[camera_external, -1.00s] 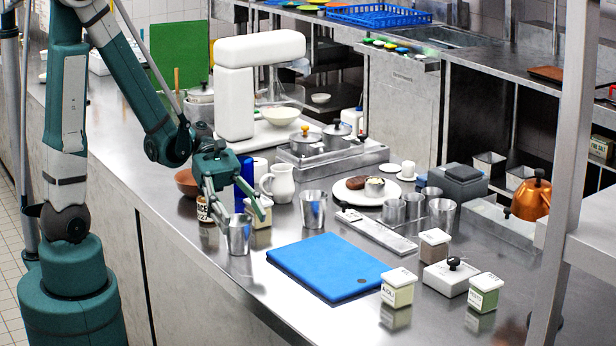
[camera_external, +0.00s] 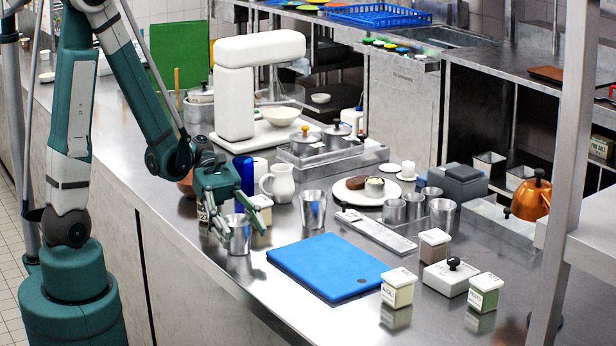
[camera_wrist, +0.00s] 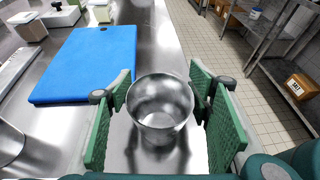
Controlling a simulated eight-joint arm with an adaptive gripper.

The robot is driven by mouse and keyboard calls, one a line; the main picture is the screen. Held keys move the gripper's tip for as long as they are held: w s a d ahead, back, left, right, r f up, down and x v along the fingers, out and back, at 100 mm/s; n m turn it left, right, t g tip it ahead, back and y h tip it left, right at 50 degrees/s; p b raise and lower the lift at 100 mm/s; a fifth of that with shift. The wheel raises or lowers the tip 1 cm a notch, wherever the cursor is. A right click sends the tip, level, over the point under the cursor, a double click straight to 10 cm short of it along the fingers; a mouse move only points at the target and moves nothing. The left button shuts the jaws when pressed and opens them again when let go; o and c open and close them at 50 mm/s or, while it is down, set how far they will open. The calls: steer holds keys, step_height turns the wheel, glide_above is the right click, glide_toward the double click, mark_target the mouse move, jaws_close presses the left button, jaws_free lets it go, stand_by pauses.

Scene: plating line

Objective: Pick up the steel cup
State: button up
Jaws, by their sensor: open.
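A steel cup (camera_external: 239,235) stands upright near the counter's front edge, left of the blue board. In the wrist view the cup (camera_wrist: 160,104) sits between the two green finger pads. My gripper (camera_external: 240,232) is open around the cup, with a finger on either side. In the wrist view the gripper (camera_wrist: 160,110) shows gaps between both pads and the cup's rim. A second, similar steel cup (camera_external: 313,210) stands upright to the right, apart from the gripper; its edge shows at the left of the wrist view (camera_wrist: 8,142).
A blue board (camera_external: 328,267) lies right of the gripper. A white pitcher (camera_external: 279,184), a labelled jar (camera_external: 261,212) and a blue cylinder (camera_external: 244,173) stand close behind. The counter's front edge is near. Several smaller steel cups (camera_external: 441,215) stand farther right.

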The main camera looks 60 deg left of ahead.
steer(key=shift+x, duration=1.45)
steer(key=c, duration=1.1)
steer(key=shift+c, duration=0.3)
